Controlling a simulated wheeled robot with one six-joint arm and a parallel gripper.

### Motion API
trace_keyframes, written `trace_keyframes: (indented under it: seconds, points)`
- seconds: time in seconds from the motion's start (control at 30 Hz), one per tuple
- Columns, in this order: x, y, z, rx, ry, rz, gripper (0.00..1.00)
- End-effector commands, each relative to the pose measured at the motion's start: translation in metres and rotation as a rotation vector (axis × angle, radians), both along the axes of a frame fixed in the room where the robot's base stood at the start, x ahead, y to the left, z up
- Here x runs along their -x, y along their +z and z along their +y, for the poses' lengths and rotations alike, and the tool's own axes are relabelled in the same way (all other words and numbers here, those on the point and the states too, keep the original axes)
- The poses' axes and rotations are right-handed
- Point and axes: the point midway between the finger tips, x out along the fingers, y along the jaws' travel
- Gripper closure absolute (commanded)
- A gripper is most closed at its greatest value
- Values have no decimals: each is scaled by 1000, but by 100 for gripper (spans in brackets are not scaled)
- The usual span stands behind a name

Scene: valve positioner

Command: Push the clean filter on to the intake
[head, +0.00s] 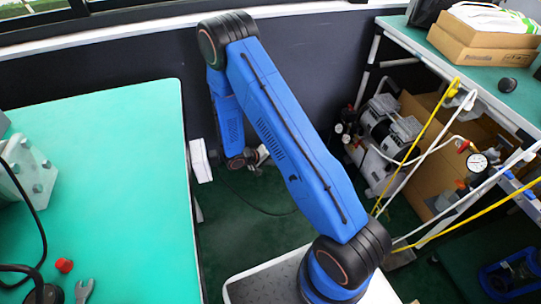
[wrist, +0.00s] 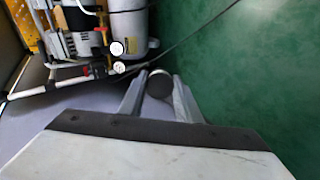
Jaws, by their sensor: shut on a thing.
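My gripper (wrist: 160,92) is shut on a small dark round piece, which looks like the clean filter (wrist: 159,84); its flat dark end shows between the two grey fingers. In the head view my gripper (head: 259,156) is low beyond my blue arm, over the green floor, and the piece in it is too small to make out. The compressor (head: 389,133) stands to the right of it under the bench, with a clear gap between. The compressor also shows at the upper left of the wrist view (wrist: 130,28). I cannot make out the intake on it.
A green-topped table (head: 120,190) fills the left, with a red cap (head: 64,265) and a wrench (head: 84,291). The right bench (head: 460,65) has white legs, yellow hoses (head: 440,115) and a pressure gauge (head: 477,162). A dark cable lies on the floor. Open floor lies between table and compressor.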

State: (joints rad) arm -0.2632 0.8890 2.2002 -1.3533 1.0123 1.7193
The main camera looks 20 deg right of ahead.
Motion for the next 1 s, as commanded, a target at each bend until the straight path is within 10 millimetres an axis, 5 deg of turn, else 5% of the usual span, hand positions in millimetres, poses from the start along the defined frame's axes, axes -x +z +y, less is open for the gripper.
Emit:
trace_keyframes:
  seconds: [0.23, 0.5, 1.0]
  points:
    - [54, 0, -44, 74, -97, 3, 92]
    - [120, 19, -123, 192, -266, 12, 92]
    - [186, 81, -247, 366, -456, 55, 92]
